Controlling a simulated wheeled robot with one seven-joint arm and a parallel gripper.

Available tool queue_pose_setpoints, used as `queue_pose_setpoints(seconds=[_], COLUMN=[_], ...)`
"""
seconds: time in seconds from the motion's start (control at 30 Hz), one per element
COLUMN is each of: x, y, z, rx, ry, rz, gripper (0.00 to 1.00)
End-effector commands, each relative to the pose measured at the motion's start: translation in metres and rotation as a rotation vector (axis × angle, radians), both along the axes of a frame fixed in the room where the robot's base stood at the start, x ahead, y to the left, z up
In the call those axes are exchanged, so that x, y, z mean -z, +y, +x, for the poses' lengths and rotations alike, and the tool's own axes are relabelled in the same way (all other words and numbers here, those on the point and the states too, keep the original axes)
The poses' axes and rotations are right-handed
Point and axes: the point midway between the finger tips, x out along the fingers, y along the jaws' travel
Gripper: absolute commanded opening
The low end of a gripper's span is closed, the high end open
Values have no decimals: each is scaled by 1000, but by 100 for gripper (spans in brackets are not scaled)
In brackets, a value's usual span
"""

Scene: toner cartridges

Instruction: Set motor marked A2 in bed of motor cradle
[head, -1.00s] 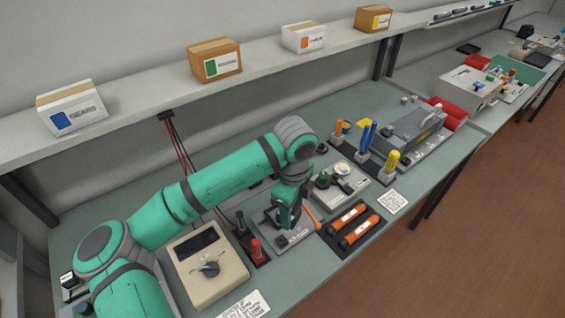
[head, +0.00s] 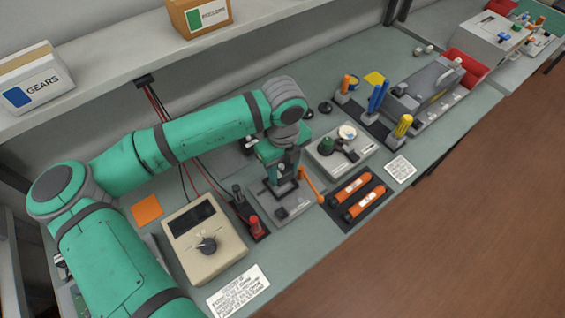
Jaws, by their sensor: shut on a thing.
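The motor cradle appears to be the grey plate (head: 296,211) with small blocks on it and an orange lever (head: 311,185) at its right. My gripper (head: 283,183) points down over the back part of this plate. It is shut on a small dark thing, which I take to be the motor. The fingers and wrist mostly hide it, and no A2 mark can be read. I cannot tell whether the held thing touches the cradle bed or hangs just above it.
Left of the plate are a dark stand with a red-based part (head: 256,226) and a beige meter (head: 203,240). Right are orange cartridges (head: 352,187) on a black mat and a grey fixture (head: 340,151). A shelf (head: 120,90) with boxes runs behind.

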Motion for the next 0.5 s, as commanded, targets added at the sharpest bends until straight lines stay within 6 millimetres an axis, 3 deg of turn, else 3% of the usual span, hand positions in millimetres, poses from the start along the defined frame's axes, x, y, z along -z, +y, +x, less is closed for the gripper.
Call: queue_pose_setpoints(seconds=[0.2,0.5], x=[16,24], y=[2,2], z=[0,0], rx=[-5,-4], ry=[-1,-1], rz=[0,-1], gripper=[19,19])
